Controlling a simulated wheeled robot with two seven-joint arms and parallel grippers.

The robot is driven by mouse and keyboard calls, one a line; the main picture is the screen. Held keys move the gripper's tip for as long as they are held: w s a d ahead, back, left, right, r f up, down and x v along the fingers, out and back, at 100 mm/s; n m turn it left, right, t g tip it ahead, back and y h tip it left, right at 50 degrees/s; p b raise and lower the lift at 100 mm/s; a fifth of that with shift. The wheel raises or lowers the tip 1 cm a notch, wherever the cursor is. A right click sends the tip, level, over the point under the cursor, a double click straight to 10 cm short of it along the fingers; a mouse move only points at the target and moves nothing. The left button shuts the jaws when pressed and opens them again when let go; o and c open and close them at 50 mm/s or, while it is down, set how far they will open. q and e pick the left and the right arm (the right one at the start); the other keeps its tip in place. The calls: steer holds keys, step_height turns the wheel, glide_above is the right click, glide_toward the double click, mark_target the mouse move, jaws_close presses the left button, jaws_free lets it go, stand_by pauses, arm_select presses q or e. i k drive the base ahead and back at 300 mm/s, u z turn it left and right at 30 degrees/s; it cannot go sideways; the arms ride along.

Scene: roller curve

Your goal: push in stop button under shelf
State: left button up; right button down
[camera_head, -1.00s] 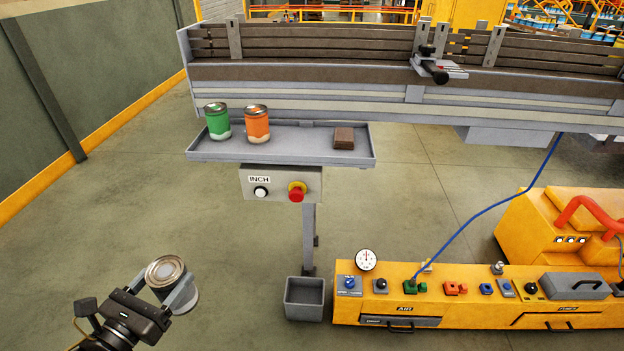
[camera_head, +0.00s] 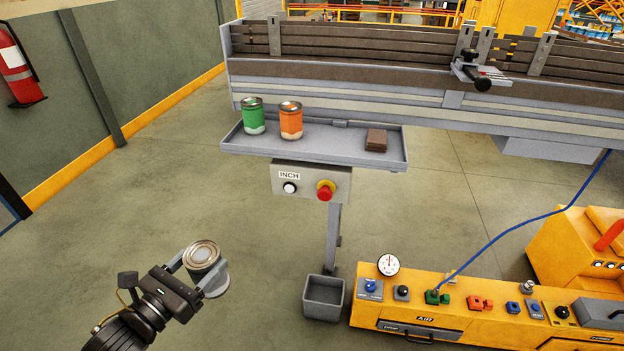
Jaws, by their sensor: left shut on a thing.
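The red stop button (camera_head: 324,194) with a yellow collar sits on the right side of a grey control box (camera_head: 308,182) under the grey shelf (camera_head: 240,146). A white button (camera_head: 290,188) sits to its left on the same box, below a label reading INCH. My left gripper (camera_head: 206,270) is shut on a grey metal can (camera_head: 202,253). It is at the lower left, in front of and to the left of the box, well apart from the stop button. My right gripper is not in view.
A green can (camera_head: 252,116), an orange can (camera_head: 291,121) and a brown block (camera_head: 376,140) stand on the shelf. Below the box are a post (camera_head: 333,240) and a grey bin (camera_head: 323,298). A yellow machine panel (camera_head: 470,315) lies at lower right. The floor left of the post is clear.

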mark_target(325, 194)
steer(key=k, duration=0.5)
steer(key=u, duration=1.25)
steer(key=i, duration=0.6)
steer(key=z, duration=0.4)
